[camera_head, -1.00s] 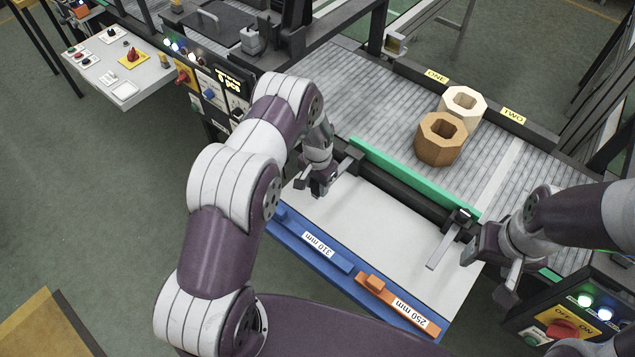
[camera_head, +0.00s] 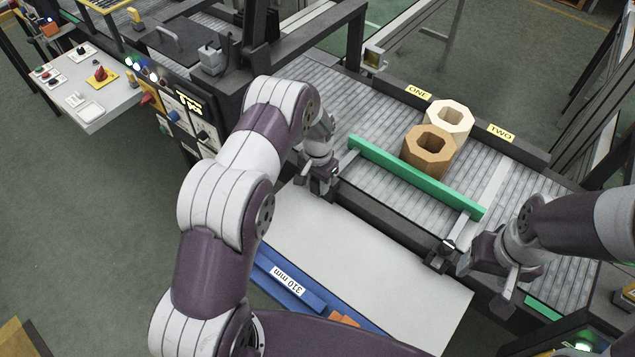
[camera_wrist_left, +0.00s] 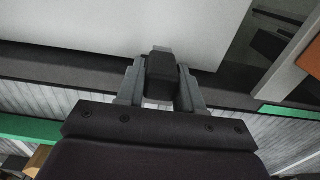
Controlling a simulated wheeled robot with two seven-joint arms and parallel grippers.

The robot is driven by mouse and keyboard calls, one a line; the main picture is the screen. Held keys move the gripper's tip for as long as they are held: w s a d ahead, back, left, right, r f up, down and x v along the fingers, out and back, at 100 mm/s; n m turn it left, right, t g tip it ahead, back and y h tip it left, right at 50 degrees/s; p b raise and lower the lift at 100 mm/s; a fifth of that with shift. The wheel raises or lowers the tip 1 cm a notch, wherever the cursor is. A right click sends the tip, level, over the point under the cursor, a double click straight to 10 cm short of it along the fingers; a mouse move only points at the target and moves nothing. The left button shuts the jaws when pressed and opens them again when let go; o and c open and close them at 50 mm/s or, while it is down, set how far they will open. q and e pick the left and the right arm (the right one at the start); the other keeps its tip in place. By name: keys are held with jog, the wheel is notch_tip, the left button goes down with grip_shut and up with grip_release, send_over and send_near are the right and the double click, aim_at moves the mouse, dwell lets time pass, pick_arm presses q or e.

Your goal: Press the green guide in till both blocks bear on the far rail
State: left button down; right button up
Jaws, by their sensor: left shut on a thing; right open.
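The green guide (camera_head: 415,178) lies across the ribbed bed, carried on a rod at each end. Behind it stand a brown eight-sided block (camera_head: 428,152) and a cream one (camera_head: 449,119), both with holes. The guide is right by the brown block's near foot; I cannot tell if they touch. The cream block is close to the dark far rail (camera_head: 470,120); contact is unclear. My left gripper (camera_head: 318,183) is shut on the guide's left handle, a dark knob (camera_wrist_left: 162,74) in the wrist view. My right gripper (camera_head: 487,277) is open beside the right handle (camera_head: 440,256).
Yellow labels ONE (camera_head: 418,92) and TWO (camera_head: 501,134) sit on the far rail. A pale plate (camera_head: 370,265) lies in front of the bed, with a blue 310 mm bar (camera_head: 290,283) along its edge. A control panel (camera_head: 185,115) stands at left.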

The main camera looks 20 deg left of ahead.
pick_arm(q)
jog(key=c, duration=0.9)
grip_release()
jog(key=shift+w+r, duration=0.15)
jog(key=shift+w, duration=0.05)
jog(key=shift+o, duration=0.5)
jog(key=shift+s, duration=0.1)
jog(key=shift+r, duration=0.35)
notch_tip(320, 180, up, 12)
jog(key=b, duration=0.3)
